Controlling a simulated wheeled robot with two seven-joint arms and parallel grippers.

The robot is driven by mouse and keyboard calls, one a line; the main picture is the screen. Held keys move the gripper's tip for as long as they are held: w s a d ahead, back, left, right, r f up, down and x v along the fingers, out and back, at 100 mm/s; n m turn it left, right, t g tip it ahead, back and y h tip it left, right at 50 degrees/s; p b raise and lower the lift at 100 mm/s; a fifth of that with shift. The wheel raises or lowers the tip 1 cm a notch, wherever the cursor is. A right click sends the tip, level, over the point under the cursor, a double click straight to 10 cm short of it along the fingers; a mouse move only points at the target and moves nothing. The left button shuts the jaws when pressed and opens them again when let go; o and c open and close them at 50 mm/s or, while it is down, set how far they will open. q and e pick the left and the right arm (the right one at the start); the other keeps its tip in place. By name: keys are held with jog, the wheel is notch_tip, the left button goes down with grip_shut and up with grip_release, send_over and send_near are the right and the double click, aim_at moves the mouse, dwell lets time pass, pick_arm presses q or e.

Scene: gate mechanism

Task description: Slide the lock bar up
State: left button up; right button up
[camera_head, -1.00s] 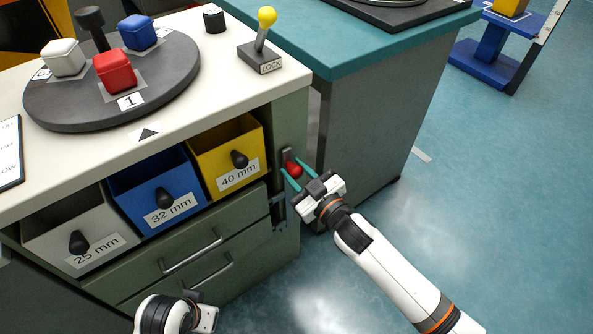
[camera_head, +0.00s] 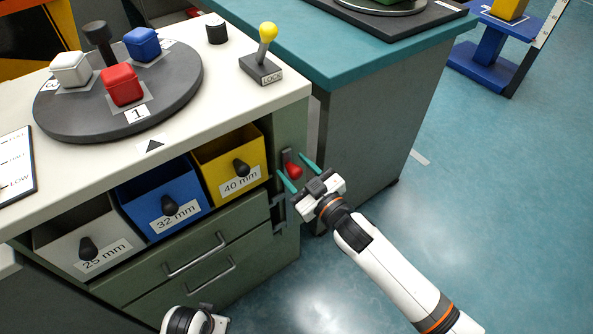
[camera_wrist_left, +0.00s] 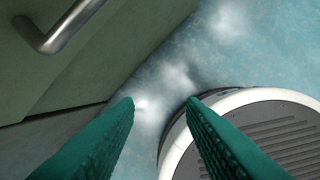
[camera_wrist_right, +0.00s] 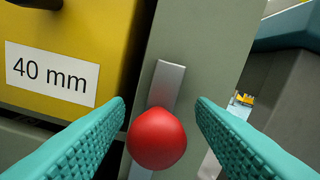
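The lock bar is a grey metal strip (camera_wrist_right: 166,84) on the cabinet's front post, right of the yellow 40 mm drawer, with a red knob (camera_wrist_right: 157,139) on it. In the head view the red knob (camera_head: 292,171) sits between the fingertips of my right gripper (camera_head: 295,173). The right gripper (camera_wrist_right: 160,112) is open, with one teal finger on each side of the knob and visible gaps to both. My left gripper (camera_wrist_left: 160,100) is open and empty, low near the floor beside the cabinet.
The yellow drawer (camera_head: 229,159), blue drawer (camera_head: 163,199) and grey drawer (camera_head: 90,243) stand left of the bar. A lever marked LOCK (camera_head: 264,55) stands on the cabinet top. The teal-topped cabinet (camera_head: 370,50) stands close on the right. Floor in front is free.

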jog(key=shift+f, duration=0.1)
jog(key=shift+s+d, duration=0.15)
jog(key=shift+s, duration=0.05)
pick_arm(q)
jog(key=f, duration=0.2)
jog(key=s+f+p, duration=0.1)
jog(key=f, duration=0.1)
pick_arm(e)
jog(key=v, duration=1.1)
jog(key=shift+s+d, duration=0.15)
jog(key=shift+s, duration=0.05)
pick_arm(q)
jog(key=shift+r, duration=0.1)
